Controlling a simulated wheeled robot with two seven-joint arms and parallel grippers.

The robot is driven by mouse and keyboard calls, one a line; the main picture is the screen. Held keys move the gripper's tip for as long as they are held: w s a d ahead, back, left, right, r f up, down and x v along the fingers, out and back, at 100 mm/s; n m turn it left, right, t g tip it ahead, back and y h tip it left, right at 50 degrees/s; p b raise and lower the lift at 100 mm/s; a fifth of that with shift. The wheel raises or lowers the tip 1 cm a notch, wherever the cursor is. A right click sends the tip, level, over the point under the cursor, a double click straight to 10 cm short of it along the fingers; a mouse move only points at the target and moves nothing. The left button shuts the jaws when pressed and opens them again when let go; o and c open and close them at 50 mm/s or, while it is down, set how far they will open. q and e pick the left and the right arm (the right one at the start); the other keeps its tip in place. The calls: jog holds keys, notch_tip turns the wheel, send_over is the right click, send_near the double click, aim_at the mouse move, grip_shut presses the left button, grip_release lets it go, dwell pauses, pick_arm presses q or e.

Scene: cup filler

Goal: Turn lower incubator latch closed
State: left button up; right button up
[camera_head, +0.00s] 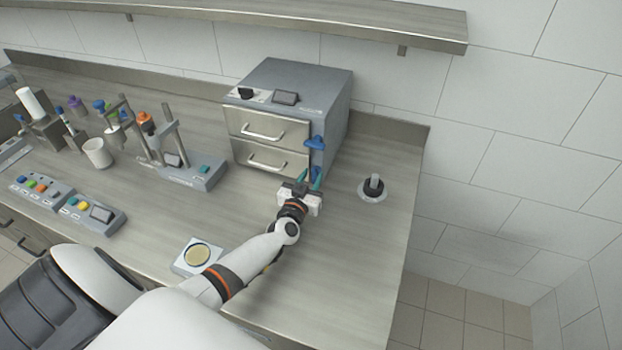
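The incubator (303,88) is a grey box with two drawers at the back of the counter. Its blue upper latch (315,142) sits sideways at the right of the upper drawer. The blue lower latch (314,171) is at the right of the lower drawer, partly hidden by my gripper, so its angle is hard to tell. My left gripper (311,178) is right in front of it, its teal fingers apart. The right fingertip is close to the lower latch; I cannot tell if they touch. My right gripper is not in view.
A round black-handled knob (373,187) stands on the counter right of the incubator. A stand with an orange-topped tube (143,118), a white cup (97,153) and button boxes (101,213) are to the left. A scale-like pad (197,254) lies near my forearm. The front right counter is clear.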

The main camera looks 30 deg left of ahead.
pick_arm(q)
jog(key=shift+w, duration=0.2)
jog(key=shift+c, duration=0.2)
grip_shut()
jog(key=shift+a, duration=0.1)
jog(key=n, duration=0.3)
jog(key=shift+s+a+f+b, duration=0.1)
jog(key=shift+b, duration=0.2)
jog(key=n, duration=0.2)
jog(key=n+b, duration=0.1)
jog(key=shift+a+f+n, duration=0.1)
jog(key=shift+a+n, duration=0.15)
jog(key=shift+n, duration=0.05)
jog(key=n, duration=0.1)
jog(key=n+b, duration=0.1)
jog(key=n, duration=0.1)
jog(key=n+b, duration=0.1)
jog(key=n, duration=0.1)
jog(key=shift+s+a+f, duration=0.1)
jog(key=shift+a+f, duration=0.1)
jog(key=shift+f, duration=0.1)
jog(key=n, duration=0.2)
jog(key=n+b, duration=0.1)
jog(key=n, duration=0.1)
jog(key=n+b, duration=0.1)
jog(key=n, duration=0.1)
jog(key=shift+a+f, duration=0.1)
jog(key=shift+f, duration=0.15)
jog(key=shift+n, duration=0.3)
